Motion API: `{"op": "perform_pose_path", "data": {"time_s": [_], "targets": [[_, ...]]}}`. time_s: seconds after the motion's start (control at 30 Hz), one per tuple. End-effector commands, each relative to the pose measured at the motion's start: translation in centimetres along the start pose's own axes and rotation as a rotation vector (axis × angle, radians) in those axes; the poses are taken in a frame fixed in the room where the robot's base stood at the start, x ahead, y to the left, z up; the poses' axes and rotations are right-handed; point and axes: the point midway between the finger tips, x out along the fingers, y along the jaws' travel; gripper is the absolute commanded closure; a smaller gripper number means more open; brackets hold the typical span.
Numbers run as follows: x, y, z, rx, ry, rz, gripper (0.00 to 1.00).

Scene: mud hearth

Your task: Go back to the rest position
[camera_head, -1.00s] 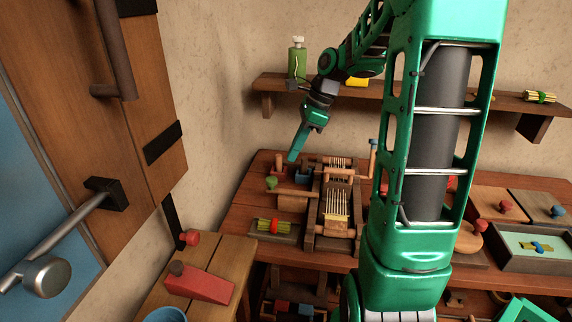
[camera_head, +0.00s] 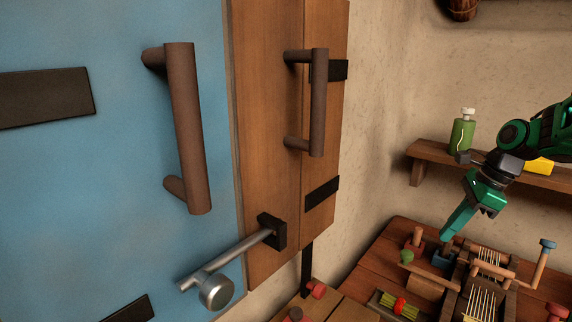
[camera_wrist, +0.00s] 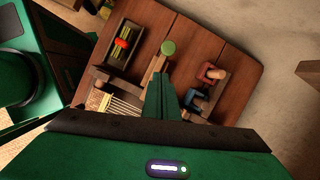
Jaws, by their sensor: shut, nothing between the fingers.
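My gripper (camera_head: 456,222) is at the right of the head view, held above the wooden workbench (camera_head: 352,277) and pointing down and to the left. Its green fingers are shut together with nothing between them. In the wrist view the closed fingers (camera_wrist: 161,97) point toward the bench top, over a wooden device with pale strings (camera_wrist: 118,105). A green round knob (camera_wrist: 168,47) shows just beyond the fingertips. The upper part of my arm lies outside the head view at the right.
A blue door (camera_head: 110,200) and a wooden door with a brown handle (camera_head: 318,100) fill the left. A metal lever (camera_head: 235,258) sticks out there. A wall shelf (camera_head: 425,152) holds a green bottle (camera_head: 462,132). A tray with a bundle of sticks (camera_head: 398,305) lies on the bench.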

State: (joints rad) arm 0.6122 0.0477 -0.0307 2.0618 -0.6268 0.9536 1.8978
Motion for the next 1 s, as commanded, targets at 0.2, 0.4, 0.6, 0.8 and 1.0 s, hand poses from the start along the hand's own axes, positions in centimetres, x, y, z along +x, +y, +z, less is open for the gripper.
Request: {"op": "perform_pose_path", "data": {"time_s": [0.2, 0.4, 0.6, 0.8, 1.0], "targets": [[-0.5, 5.2, -0.9, -0.332, 0.099, 0.012, 1.0], [-0.7, 10.6, -2.7, -0.655, 0.176, 0.06, 1.0], [-0.6, 16.2, -5.0, -0.979, 0.224, 0.136, 1.0], [-0.2, 21.2, -7.4, -1.262, 0.238, 0.222, 1.0], [0.1, 23.8, -8.9, -1.414, 0.233, 0.272, 1.0]]}}
